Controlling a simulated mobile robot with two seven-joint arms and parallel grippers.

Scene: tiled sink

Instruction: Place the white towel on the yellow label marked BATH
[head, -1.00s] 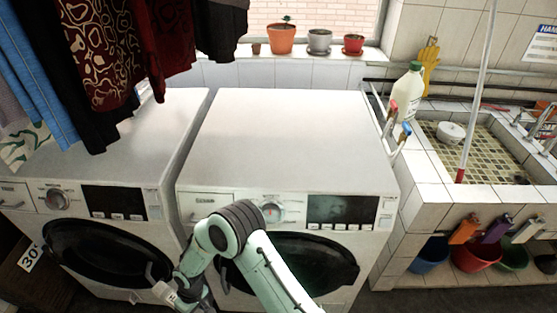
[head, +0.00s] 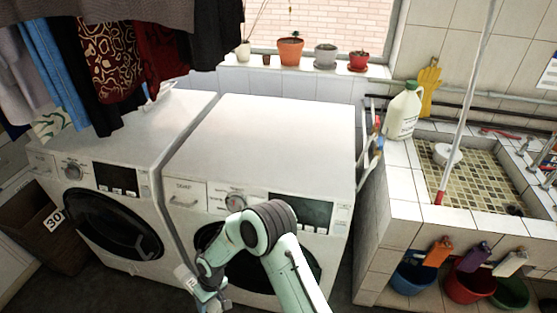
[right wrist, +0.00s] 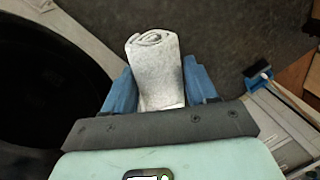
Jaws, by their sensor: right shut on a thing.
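The white towel (right wrist: 156,75) is rolled up and held between the blue fingers of my right gripper (right wrist: 158,66) in the right wrist view. In the head view my right gripper (head: 207,290) is low in front of the washing machines, with a white end of the towel (head: 186,276) showing beside it. My left gripper is not in view. I see no yellow label marked BATH in these frames.
Two white washing machines (head: 270,135) stand side by side, their tops largely clear. A basket (head: 62,240) with a white 30 label is at lower left. Clothes hang above.

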